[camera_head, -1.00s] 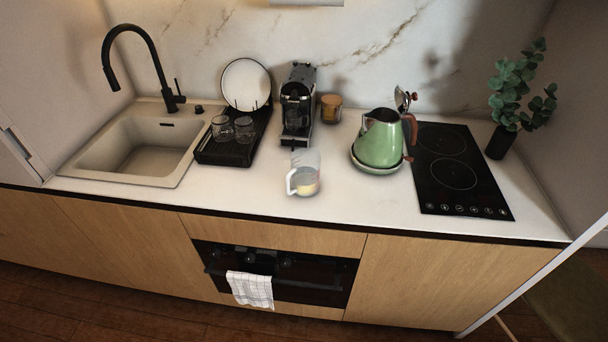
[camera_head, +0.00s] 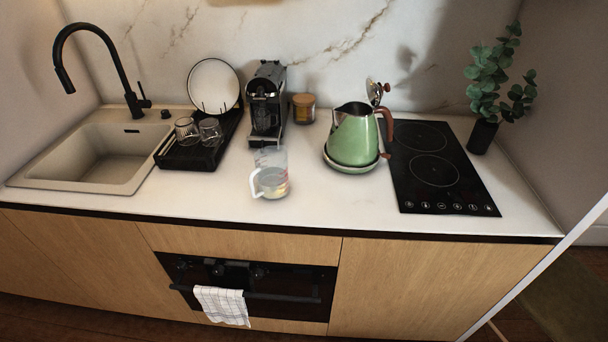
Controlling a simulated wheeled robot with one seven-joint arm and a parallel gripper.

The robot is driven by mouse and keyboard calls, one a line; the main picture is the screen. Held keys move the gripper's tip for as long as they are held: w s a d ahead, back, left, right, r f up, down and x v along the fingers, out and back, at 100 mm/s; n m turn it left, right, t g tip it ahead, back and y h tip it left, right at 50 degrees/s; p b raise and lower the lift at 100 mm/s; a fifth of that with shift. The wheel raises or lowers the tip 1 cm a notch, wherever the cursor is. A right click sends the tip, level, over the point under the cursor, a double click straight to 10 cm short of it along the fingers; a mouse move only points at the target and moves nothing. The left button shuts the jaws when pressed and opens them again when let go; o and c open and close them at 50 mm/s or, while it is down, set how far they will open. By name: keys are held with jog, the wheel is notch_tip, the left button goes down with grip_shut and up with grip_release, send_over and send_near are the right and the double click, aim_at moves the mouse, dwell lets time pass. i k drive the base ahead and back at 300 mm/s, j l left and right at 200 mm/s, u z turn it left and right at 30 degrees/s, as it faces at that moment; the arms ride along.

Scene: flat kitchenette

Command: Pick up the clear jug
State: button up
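The clear jug (camera_head: 272,176) stands upright on the white counter, in front of the coffee machine. It is see-through, with a white handle on its left side and red marks on its wall. Its lower part looks yellowish; I cannot tell whether that is contents. My gripper is not in view, and nothing touches the jug.
A green kettle (camera_head: 352,140) stands right of the jug, beside a black hob (camera_head: 433,170). The coffee machine (camera_head: 267,105) is behind the jug. A black drying rack (camera_head: 190,157) with glasses and a sink (camera_head: 85,160) are left. The counter in front is clear.

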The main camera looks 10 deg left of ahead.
aim_at(271, 171)
jog(key=j+z, duration=0.3)
jog(key=j, duration=0.25)
jog(key=j+z, duration=0.35)
jog(key=j, duration=1.05)
jog(key=j+z, duration=0.15)
jog(key=j, duration=0.65)
jog(key=k+j, duration=0.15)
jog(key=j, duration=0.7)
jog(key=k+j+z, duration=0.1)
jog(key=j, duration=0.7)
